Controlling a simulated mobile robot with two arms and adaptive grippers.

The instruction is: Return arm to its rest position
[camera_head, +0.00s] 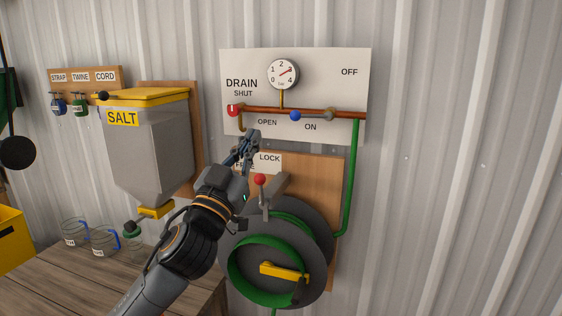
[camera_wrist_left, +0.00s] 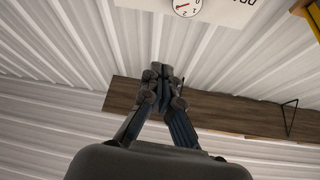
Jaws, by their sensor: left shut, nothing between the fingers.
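My left arm comes in from the bottom left in the head view. Its gripper (camera_head: 248,143) is shut and empty, in front of the lower edge of the white drain panel (camera_head: 330,75), and it partly hides the left word of the label beside LOCK. In the left wrist view the gripper's fingertips (camera_wrist_left: 166,72) meet, with nothing between them. Behind them are ribbed metal wall and a brown wooden board (camera_wrist_left: 235,112). My right gripper is not in view.
The panel carries a gauge (camera_head: 283,74), a red knob (camera_head: 233,110), a copper pipe (camera_head: 265,110) and a blue knob (camera_head: 295,116). Below are a red-knobbed lever (camera_head: 260,180) and a hose reel (camera_head: 312,222). A salt hopper (camera_head: 150,150) hangs left, above a table (camera_head: 60,285) with jars (camera_head: 104,241).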

